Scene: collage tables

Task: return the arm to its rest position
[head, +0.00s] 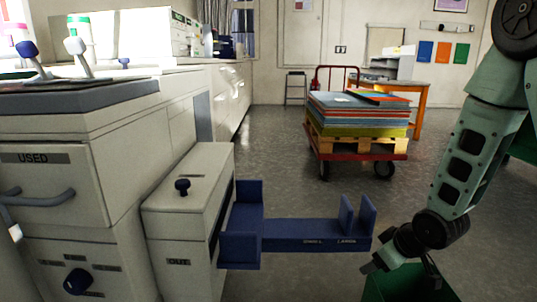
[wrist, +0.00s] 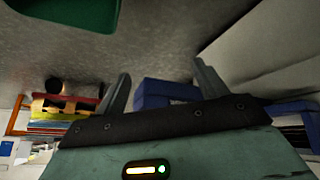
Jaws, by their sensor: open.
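My arm comes down on the right side of the head view, with its lower end bent toward the left. My gripper (head: 373,264) is near the right end of a blue holder (head: 300,231), in front of it in the picture. In the wrist view the two fingers of my gripper (wrist: 160,84) stand well apart, with nothing between them that I can see held. Part of the blue holder (wrist: 167,92) shows beyond the fingers there. Whether the gripper touches the holder cannot be told.
A cream box marked OUT (head: 187,200) adjoins the holder's left end. A green bin (head: 412,283) stands below my gripper; a green shape (wrist: 70,12) also shows in the wrist view. A red cart (head: 355,151) with stacked boards stands behind. Open floor lies between.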

